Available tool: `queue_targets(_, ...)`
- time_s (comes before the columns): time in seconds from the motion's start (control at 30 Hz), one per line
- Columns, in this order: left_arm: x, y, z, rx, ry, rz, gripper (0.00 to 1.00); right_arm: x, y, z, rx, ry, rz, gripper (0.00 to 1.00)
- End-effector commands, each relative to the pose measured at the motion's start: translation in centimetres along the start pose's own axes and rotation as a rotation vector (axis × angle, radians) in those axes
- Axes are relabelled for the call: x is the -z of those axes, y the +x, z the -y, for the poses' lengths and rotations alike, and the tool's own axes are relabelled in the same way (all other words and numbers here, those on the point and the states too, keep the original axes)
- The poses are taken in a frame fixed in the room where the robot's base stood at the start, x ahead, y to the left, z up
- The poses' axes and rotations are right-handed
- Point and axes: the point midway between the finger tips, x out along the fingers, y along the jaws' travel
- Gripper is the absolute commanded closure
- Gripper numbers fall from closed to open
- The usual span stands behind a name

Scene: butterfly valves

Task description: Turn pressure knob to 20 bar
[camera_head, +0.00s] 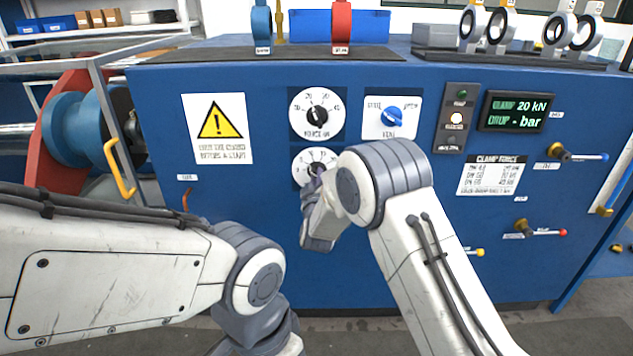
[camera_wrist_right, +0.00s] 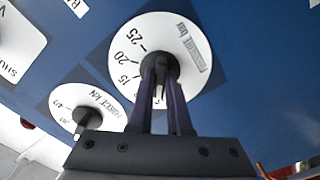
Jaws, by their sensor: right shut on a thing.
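The pressure dial (camera_head: 299,168) is the lower white dial on the blue panel, partly hidden by my right arm. In the right wrist view it is a white disc (camera_wrist_right: 125,38) marked "bar", with 15, 20 and 25 readable. Its black pressure knob (camera_wrist_right: 158,65) sits between the two fingers of my right gripper (camera_wrist_right: 160,75), which is shut on it. In the head view my right gripper (camera_head: 316,178) is at this dial, its fingers mostly hidden. The knob's pointer direction is hard to tell. My left arm shows, but its gripper is out of view.
The force dial (camera_head: 317,114) is just above; it also shows in the right wrist view (camera_wrist_right: 62,98). A blue switch (camera_head: 390,116) is to its right. A display (camera_head: 516,111) reads "CLAMP 20 kN" and "DROP - bar". Levers (camera_head: 575,155) stick out at the right.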

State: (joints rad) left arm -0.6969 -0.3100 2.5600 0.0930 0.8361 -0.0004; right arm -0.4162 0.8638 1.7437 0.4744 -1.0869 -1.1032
Motion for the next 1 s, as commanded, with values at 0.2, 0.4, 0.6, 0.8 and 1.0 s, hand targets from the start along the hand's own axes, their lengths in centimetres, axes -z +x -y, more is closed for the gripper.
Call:
queue_targets(0.2, -0.1, 1.3, 0.1, 0.0, 0.0, 0.0, 1.0, -0.2, -0.1, 0.3, 0.002, 0.204, 0.0, 1.0)
queue_targets(0.4, -0.1, 2.4, 0.2, 0.0, 0.0, 0.0, 1.0, -0.2, -0.1, 0.3, 0.002, 0.395, 0.002, 1.0)
queue_targets(0.6, -0.2, 3.5, 0.3, 0.0, 0.0, 0.0, 1.0, -0.2, -0.1, 0.3, 0.002, 0.584, 0.001, 1.0)
queue_targets(0.8, -0.3, 4.8, 0.3, 0.0, 0.0, 0.0, 1.0, -0.2, -0.1, 0.4, 0.002, 0.774, 0.001, 1.0)
queue_targets(1.0, -0.3, 6.3, 0.5, 0.0, 0.0, 0.0, 1.0, -0.3, -0.1, 0.4, 0.001, 0.965, 0.001, 1.0)
